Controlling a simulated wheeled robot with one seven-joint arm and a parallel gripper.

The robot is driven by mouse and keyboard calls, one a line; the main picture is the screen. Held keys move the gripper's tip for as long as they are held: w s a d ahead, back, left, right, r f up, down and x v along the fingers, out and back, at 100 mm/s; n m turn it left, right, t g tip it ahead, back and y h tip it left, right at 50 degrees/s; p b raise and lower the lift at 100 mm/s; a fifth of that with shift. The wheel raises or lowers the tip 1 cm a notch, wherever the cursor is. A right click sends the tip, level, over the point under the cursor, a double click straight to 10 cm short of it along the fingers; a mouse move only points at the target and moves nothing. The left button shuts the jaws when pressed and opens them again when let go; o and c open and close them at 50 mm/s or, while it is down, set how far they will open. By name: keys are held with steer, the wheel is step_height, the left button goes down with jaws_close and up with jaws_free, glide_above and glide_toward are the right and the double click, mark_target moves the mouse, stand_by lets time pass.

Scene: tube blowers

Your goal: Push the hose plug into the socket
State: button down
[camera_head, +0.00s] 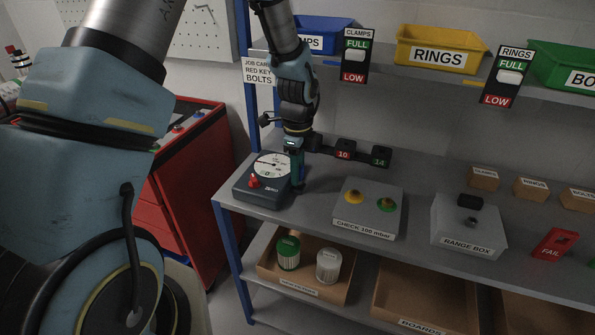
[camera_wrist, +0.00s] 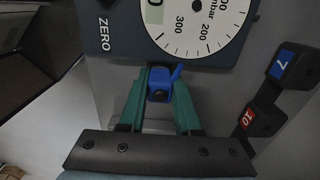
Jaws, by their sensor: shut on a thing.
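My gripper (camera_head: 298,180) points down at the right side of the dark gauge box (camera_head: 255,202) on the shelf top. In the wrist view its green fingers (camera_wrist: 160,95) are closed on a small blue piece (camera_wrist: 159,87), which I take to be the hose plug. A blue tab sticks out from it to the upper right. The blue piece is close to the edge of the gauge box (camera_wrist: 115,52), below the dial. I cannot tell whether it touches the box. The socket is not clearly visible, and no hose can be made out.
Numbered blocks 7 (camera_wrist: 283,64) and 10 (camera_wrist: 262,118) stand right of my gripper, with block 14 (camera_head: 381,157) beyond. A grey check box (camera_head: 368,212) and a range box (camera_head: 466,228) stand farther right. A blue shelf post (camera_head: 232,262) is at the left.

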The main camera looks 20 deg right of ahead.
steer(key=shift+r, duration=0.1)
steer(key=shift+r+p, duration=1.65)
steer(key=shift+r, duration=0.3)
steer(key=n+b, duration=0.1)
steer(key=n, duration=0.2)
steer(key=shift+n, duration=0.3)
steer(key=n, duration=0.4)
steer(key=shift+r+b, duration=0.2)
steer(key=shift+b, duration=0.15)
steer(key=n, duration=0.4)
steer(key=shift+s+r+b, duration=0.1)
steer(key=shift+r+b, duration=0.15)
steer(key=shift+b, duration=0.05)
steer(key=n, duration=0.6)
steer(key=shift+r+b, duration=0.35)
steer(key=shift+b, duration=0.05)
steer(key=shift+f+b, duration=1.75)
steer(key=shift+f, duration=0.4)
steer(key=shift+p, duration=0.45)
